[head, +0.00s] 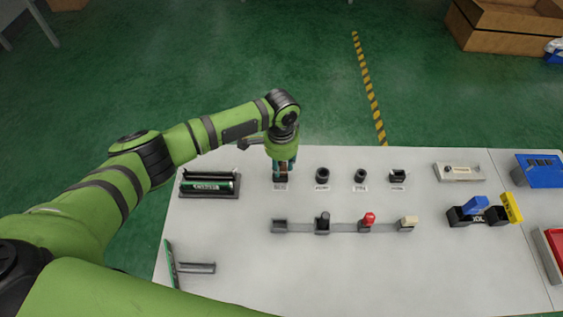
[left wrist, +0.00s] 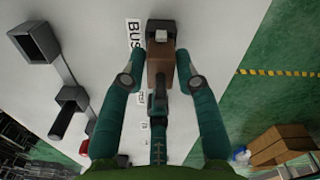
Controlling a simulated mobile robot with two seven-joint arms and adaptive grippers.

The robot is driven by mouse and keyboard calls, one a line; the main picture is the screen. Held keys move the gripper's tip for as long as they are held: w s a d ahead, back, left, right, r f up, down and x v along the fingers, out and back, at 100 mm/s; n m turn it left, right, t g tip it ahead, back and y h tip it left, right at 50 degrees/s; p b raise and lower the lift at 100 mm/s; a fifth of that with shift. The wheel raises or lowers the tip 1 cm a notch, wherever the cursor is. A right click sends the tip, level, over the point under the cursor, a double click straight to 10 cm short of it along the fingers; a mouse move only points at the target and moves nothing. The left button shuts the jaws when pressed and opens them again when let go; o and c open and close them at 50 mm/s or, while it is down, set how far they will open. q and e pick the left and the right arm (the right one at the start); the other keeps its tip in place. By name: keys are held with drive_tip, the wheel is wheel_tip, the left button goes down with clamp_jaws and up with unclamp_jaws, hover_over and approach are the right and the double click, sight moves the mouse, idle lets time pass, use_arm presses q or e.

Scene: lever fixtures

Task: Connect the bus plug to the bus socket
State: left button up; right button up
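The bus plug (left wrist: 160,70) is a brown block between the fingers of my left gripper (left wrist: 161,62), upright over the dark bus socket (left wrist: 160,30). My left gripper also shows in the head view (head: 283,166), pointing down, with brown between its teal fingers. The bus socket (head: 281,180) stands at the left end of the back row, partly covered by the gripper. My right gripper is not in view.
Several other sockets stand to the right, such as the nearest (head: 322,175). In front is a holder rail with an empty left holder (head: 280,226), a black plug (head: 323,220), a red one (head: 369,218) and a beige one (head: 408,221). A green-and-black fixture (head: 209,184) lies left.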

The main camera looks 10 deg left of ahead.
use_arm(q)
drive_tip(key=shift+o, duration=0.8)
drive_tip(key=shift+r, duration=0.1)
wheel_tip(320, 180, up, 12)
drive_tip(key=shift+a+f, duration=0.1)
